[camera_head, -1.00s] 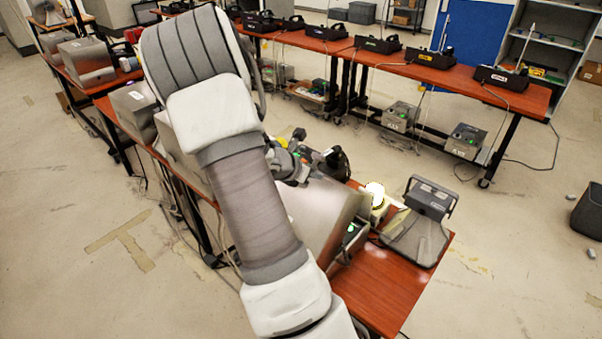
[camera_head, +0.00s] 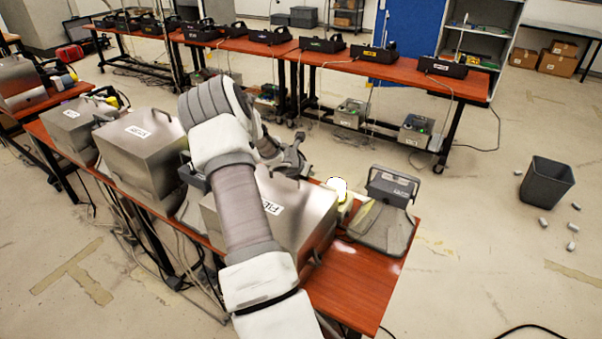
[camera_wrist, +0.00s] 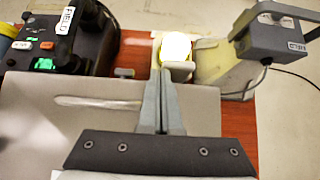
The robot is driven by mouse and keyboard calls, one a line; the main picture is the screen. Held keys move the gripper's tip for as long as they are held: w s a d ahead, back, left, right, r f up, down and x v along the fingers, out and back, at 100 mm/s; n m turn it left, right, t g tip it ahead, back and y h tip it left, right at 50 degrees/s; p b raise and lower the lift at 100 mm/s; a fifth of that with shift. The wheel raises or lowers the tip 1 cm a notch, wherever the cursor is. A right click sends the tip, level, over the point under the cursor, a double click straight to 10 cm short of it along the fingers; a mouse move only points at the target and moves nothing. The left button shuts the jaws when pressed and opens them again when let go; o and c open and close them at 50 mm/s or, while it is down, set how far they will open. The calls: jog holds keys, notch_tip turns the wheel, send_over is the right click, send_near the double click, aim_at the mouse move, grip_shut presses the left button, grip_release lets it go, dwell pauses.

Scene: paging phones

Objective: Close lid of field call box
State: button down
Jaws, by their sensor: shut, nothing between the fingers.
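The field call box (camera_head: 305,228) is a brushed-metal box on the red-brown table, partly hidden behind my arm. Whether the seam is fully flush is hidden. My gripper (camera_head: 298,162) is just above the box's far side. In the wrist view, my gripper's fingers (camera_wrist: 163,95) are together and empty, over a grey metal surface (camera_wrist: 35,110) that looks like the lid. I cannot tell whether they touch it.
A lit beacon (camera_head: 338,187) and a grey horn speaker (camera_head: 382,212) stand right of the box. A black FIELD phone (camera_wrist: 62,40) is beyond it. Other metal boxes (camera_head: 142,150) line the table at left. The table's front right corner (camera_head: 355,285) is clear.

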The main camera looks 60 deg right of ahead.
jog(key=shift+a+f+b+x, duration=0.15)
jog(key=shift+b+x, duration=0.05)
jog(key=shift+x, duration=0.5)
jog(key=shift+a+f+b+x, duration=0.1)
jog(key=shift+b+x, duration=0.15)
jog(key=shift+x, duration=0.5)
jog(key=shift+a+f+b+x, duration=0.15)
jog(key=shift+b+x, duration=0.05)
jog(key=shift+x, duration=0.5)
jog(key=v, duration=1.7)
jog(key=shift+a+r+p, duration=0.15)
jog(key=shift+p, duration=0.15)
jog(key=shift+s, duration=0.1)
